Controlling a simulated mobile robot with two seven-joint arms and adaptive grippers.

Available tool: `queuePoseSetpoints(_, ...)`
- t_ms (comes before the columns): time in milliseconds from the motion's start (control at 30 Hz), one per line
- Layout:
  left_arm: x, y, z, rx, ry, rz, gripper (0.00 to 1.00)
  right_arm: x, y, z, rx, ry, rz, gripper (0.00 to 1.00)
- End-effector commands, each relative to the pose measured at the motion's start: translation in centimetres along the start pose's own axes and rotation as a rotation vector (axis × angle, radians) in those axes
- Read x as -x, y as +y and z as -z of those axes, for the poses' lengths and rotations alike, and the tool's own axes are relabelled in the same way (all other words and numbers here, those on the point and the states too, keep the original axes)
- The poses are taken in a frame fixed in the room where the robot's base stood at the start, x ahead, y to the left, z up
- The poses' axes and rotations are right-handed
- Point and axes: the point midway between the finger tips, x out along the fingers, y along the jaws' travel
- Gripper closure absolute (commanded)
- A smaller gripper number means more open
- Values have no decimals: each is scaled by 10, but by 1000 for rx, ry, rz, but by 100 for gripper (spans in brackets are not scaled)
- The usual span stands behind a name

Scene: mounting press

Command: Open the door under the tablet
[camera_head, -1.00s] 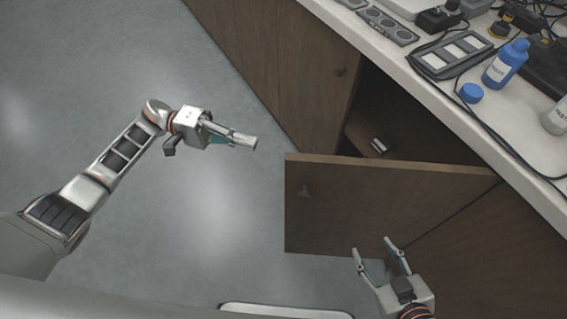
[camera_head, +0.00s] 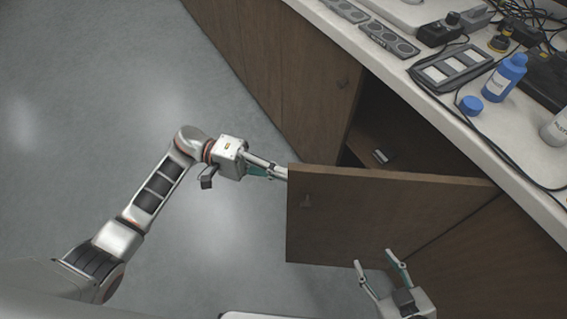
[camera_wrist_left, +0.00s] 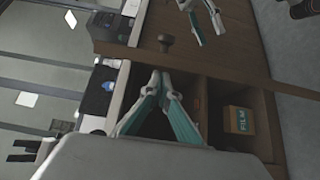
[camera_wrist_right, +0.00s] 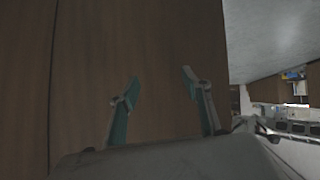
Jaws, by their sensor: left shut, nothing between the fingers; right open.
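The wooden cabinet door (camera_head: 380,215) stands swung out from the cabinet, with a small knob (camera_head: 306,200) on its face. It also shows in the left wrist view (camera_wrist_left: 235,45). My left gripper (camera_head: 284,173) is shut and empty, its tips by the door's free top corner. I cannot tell if they touch it. In the left wrist view its fingertips (camera_wrist_left: 160,76) meet in front of the open compartment. My right gripper (camera_head: 374,259) is open and empty near the door's outer face; its fingers (camera_wrist_right: 160,76) face brown wood. A flat dark device with white panels (camera_head: 452,63), possibly the tablet, lies on the counter above.
The open compartment (camera_head: 385,135) has a shelf with a small item (camera_head: 381,156). A box marked FILM (camera_wrist_left: 239,121) sits inside. A blue bottle (camera_head: 505,77), blue cap (camera_head: 471,105) and cables crowd the counter. The floor (camera_head: 90,110) at left is clear.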

Motion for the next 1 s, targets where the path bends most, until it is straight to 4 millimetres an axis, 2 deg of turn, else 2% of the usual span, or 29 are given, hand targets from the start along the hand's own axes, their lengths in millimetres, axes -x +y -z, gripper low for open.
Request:
queuePoseSetpoints(467, -1, 0, -6, 0, 0, 0, 100, 0, 0, -2, 0, -3, 1, 52)
queuePoseSetpoints(767, -2, 8, -12, -6, 16, 4, 100, 3, 8, 17, 9, 23, -13, 52)
queuePoseSetpoints(867, -3, 11, -17, -9, 31, 6, 100, 8, 9, 3, 0, -11, -22, 52)
queuePoseSetpoints(1000, -5, 13, -27, -10, 58, 7, 100, 15, 13, 1, -1, -30, -31, 52)
